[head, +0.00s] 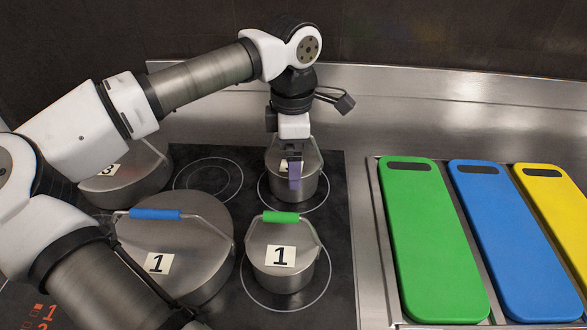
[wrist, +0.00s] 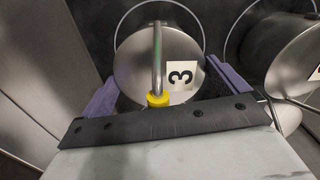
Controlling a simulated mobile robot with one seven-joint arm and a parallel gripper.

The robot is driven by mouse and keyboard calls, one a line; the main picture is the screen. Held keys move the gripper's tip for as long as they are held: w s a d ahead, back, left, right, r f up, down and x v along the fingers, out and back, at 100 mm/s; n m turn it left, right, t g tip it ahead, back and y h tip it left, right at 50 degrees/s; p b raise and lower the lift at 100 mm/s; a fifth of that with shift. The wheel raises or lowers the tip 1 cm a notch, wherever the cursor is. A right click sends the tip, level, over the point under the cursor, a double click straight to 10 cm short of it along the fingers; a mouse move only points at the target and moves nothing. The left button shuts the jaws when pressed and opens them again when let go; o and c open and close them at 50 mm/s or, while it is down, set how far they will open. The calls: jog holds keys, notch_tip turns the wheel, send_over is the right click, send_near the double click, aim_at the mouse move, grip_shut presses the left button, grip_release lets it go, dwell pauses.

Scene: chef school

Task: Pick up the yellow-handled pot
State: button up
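The yellow-handled pot (wrist: 135,70) is a round steel pot with a lid and a label 3. Its metal handle arches over the lid, and the yellow part (wrist: 158,100) shows close to my gripper's palm in the wrist view. In the head view the pot (head: 312,187) stands on the back right burner, partly hidden behind my gripper (head: 294,180). My gripper, with purple fingers, is above the pot. In the wrist view my gripper (wrist: 163,75) is open, its fingers wide apart on either side of the handle. No contact is clear.
A green-handled pot (head: 283,272) stands in front, with a large blue-handled pot (head: 190,250) to its left. Another pot (head: 130,180) labelled 3 is at back left, partly behind my arm. Green (head: 430,240), blue (head: 510,240) and yellow (head: 555,205) boards lie right.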

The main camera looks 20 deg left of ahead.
jog(key=c, duration=0.9)
jog(key=shift+o, duration=0.2)
jog(key=shift+r, duration=0.1)
